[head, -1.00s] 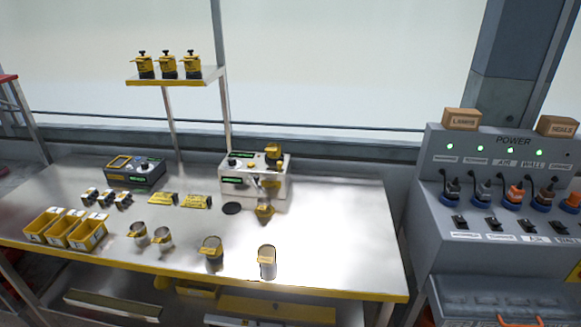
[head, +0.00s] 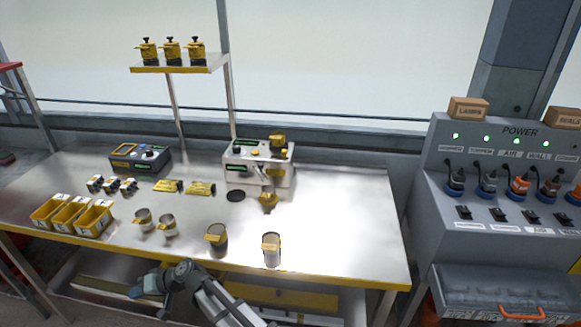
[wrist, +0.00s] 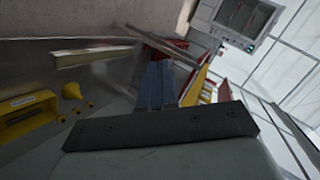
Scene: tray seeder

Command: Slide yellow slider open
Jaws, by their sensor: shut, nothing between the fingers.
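A white dispenser machine (head: 240,175) stands at the back middle of the bench with a yellow hopper (head: 278,139) on top. Small yellow parts are on its front, and a yellow spout piece (head: 268,199) sits below them; I cannot tell which part is the yellow slider. My gripper (head: 148,285) is low at the bench's front edge, far from the machine. In the wrist view, its blue fingers (wrist: 156,86) are together and hold nothing. The machine is not recognisable in the wrist view.
Metal cups (head: 272,252) stand along the bench's front, with yellow bins (head: 94,221) at left. A dark control box (head: 140,160) and yellow packets (head: 200,188) lie behind. A grey power panel (head: 500,200) stands at right. The bench's right side is clear.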

